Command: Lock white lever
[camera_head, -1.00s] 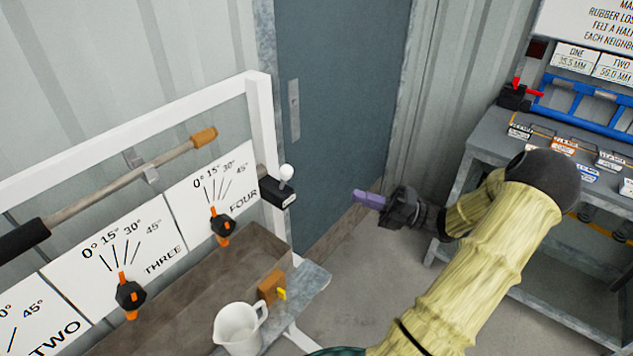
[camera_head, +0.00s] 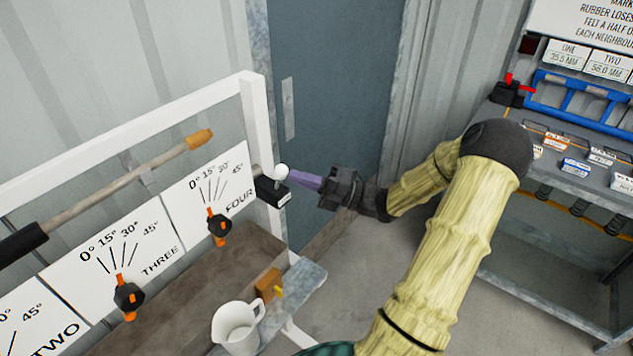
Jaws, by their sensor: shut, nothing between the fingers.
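The white lever (camera_head: 281,172) is a short stalk with a round white knob, standing up from a black box (camera_head: 271,190) on the right post of the white frame, beside the FOUR panel. My gripper (camera_head: 296,178) comes in from the right with its purple fingers shut and empty. The fingertips are right beside the knob, at about the height of the box's top; I cannot tell whether they touch it. The black body of the gripper (camera_head: 340,188) lies to the right of the box.
Black and orange dials (camera_head: 218,227) sit on the panels. A red lever (camera_head: 508,80) is on the right workbench. A grey door (camera_head: 335,90) is behind.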

